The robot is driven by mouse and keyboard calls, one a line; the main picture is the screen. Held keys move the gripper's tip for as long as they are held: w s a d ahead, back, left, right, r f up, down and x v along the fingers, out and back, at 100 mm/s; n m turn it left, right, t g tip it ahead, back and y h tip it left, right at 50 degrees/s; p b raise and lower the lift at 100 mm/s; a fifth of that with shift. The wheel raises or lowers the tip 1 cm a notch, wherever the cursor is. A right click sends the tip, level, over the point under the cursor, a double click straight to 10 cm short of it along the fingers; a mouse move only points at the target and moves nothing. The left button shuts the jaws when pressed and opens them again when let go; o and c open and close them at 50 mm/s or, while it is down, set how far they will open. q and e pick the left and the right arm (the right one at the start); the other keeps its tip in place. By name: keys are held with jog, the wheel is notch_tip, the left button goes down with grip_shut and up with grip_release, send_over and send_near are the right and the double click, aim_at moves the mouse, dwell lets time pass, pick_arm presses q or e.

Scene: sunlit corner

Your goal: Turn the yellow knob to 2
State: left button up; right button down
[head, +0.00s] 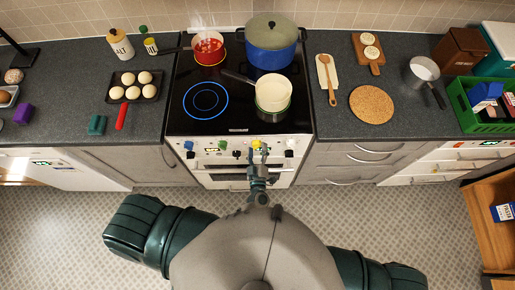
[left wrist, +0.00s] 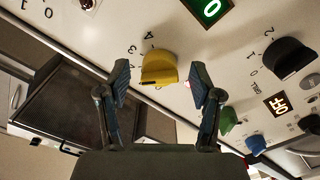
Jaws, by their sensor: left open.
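The yellow knob (head: 256,144) is on the white front panel of the stove, right of the panel's middle. In the left wrist view the yellow knob (left wrist: 160,68) sits between and just beyond my open fingertips, with a gap on each side. The printed numbers 3 and 4 show beside it; the rest of its scale is hidden, and I cannot tell its setting. My left gripper (head: 259,158) is open in front of the panel, and its two fingers also show in the left wrist view (left wrist: 160,82). My right gripper is not in view.
A black knob (left wrist: 288,58), a green knob (left wrist: 227,120) and a blue knob (left wrist: 256,144) are nearby on the panel. A green-lit display (left wrist: 208,8) reads 0. On the hob stand a steaming red pot (head: 209,49), a blue pot (head: 270,42) and a pale pan (head: 272,93).

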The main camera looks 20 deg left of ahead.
pick_arm(q)
jog(key=v, duration=0.7)
jog(key=shift+f, duration=0.1)
jog(key=s+f+m+g+h, duration=0.3)
jog(key=s+f+m+h, duration=0.15)
jog(key=f, duration=0.75)
jog(key=s+f+m+g+h, duration=0.3)
jog(key=s+f+m, duration=0.15)
jog(key=f, duration=0.65)
jog(key=s+a+f+m+g, duration=0.1)
jog(key=s+a+f+g, duration=0.2)
jog(key=s+a+f, duration=0.2)
jog(key=s+a+f+m+g+y, duration=0.1)
jog(key=s+a+f+g, duration=0.3)
jog(key=s, duration=0.6)
jog(key=s+a+f+m+g+y, duration=0.1)
jog(key=s+a+f+m+g, duration=0.1)
jog(key=s+a+f, duration=0.3)
notch_tip(320, 180, down, 2)
jog(key=s+g, duration=0.1)
jog(key=s, duration=0.1)
jog(key=shift+s+a+m, duration=0.3)
jog(key=shift+s+a, duration=0.05)
jog(key=shift+s, duration=0.05)
